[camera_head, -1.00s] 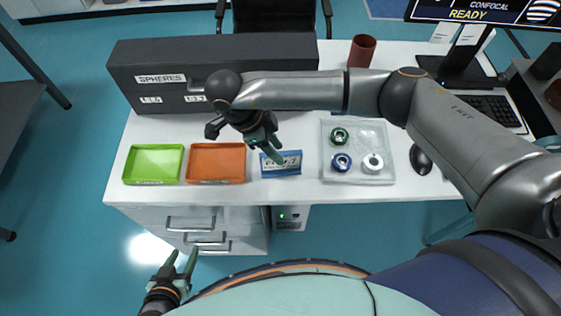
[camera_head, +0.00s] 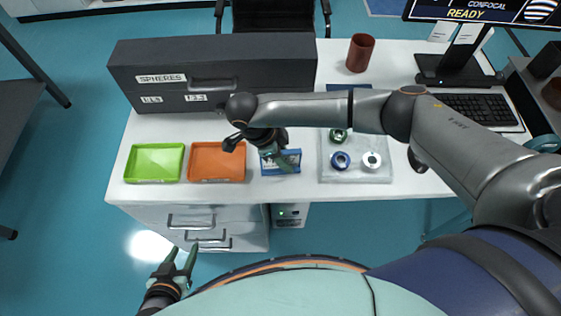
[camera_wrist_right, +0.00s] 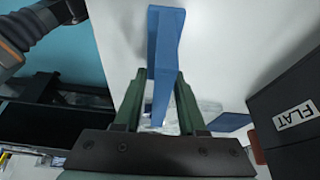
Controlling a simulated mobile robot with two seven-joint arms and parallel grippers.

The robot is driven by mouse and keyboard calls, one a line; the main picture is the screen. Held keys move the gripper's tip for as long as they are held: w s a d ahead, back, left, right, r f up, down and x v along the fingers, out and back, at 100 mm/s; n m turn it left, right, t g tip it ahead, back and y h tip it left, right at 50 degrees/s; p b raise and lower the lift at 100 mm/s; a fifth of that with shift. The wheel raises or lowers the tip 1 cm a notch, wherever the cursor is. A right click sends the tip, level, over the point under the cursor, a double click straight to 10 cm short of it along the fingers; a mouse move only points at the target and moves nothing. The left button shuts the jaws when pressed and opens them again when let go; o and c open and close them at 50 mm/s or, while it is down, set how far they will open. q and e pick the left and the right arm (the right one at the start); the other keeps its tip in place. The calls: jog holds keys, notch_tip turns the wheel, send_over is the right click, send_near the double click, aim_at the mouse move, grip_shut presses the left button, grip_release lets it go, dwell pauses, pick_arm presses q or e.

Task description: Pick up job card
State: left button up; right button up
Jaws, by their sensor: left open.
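The job card (camera_head: 290,161), blue with a pale printed face, is on the white table right of the orange tray. My right gripper (camera_head: 279,161) is at the card and covers part of its face. In the right wrist view the blue card (camera_wrist_right: 164,45) shows between the two green fingers of the right gripper (camera_wrist_right: 160,82), one on each side. I cannot tell whether both fingers press on it. My left gripper (camera_head: 181,262) is open and empty at the lower left, in front of the table and away from the card.
A green tray (camera_head: 154,163) and an orange tray (camera_head: 216,162) lie left of the card. A clear tray (camera_head: 356,176) with several ring-shaped parts is to its right. A long dark case (camera_head: 250,62) stands behind. A brown cup (camera_head: 360,53), keyboard (camera_head: 475,108) and monitor (camera_head: 480,12) are at the back right.

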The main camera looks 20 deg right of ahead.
jog(key=shift+f, duration=0.25)
dwell(0.4)
grip_shut()
dwell(0.4)
